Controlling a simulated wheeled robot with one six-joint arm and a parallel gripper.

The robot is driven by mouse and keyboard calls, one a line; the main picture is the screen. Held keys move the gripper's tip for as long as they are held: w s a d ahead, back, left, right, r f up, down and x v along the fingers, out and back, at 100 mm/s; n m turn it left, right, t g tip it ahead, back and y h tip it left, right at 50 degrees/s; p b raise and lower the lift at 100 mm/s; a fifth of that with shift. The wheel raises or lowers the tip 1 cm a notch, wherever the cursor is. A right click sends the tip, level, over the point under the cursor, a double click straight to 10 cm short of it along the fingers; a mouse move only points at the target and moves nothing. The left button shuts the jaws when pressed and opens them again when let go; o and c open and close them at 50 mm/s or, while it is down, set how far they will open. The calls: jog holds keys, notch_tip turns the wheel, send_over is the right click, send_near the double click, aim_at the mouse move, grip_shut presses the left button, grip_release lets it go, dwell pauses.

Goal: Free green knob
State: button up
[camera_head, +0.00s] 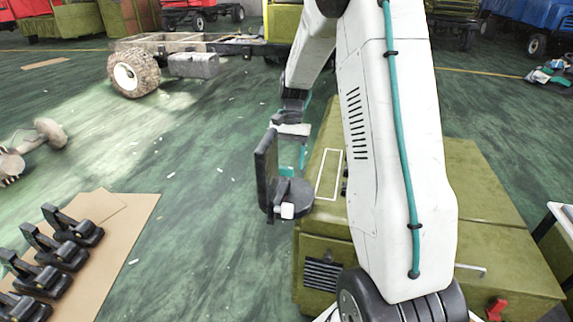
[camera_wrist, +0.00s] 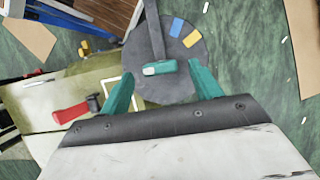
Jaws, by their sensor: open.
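The green knob (camera_wrist: 160,68) is a small, rounded, pale-topped teal piece on a grey round disc (camera_wrist: 172,91) in the wrist view. The disc carries a blue and a yellow patch, and a dark upright plate rises from it. In the head view the dark disc (camera_head: 294,193) stands beside the olive cabinet, with a whitish piece on its near side. My gripper (camera_wrist: 162,72) has teal fingers spread apart, one to each side of the knob in the picture. I see no contact with the knob.
The olive cabinet (camera_head: 475,180) has a red handle (camera_head: 495,309), also visible in the wrist view (camera_wrist: 70,113). Several black clamp-like parts (camera_head: 70,228) lie on cardboard (camera_head: 125,232) at left. A wheeled chassis frame (camera_head: 195,45) stands behind.

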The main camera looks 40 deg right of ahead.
jog(key=v, duration=0.6)
dwell(0.4)
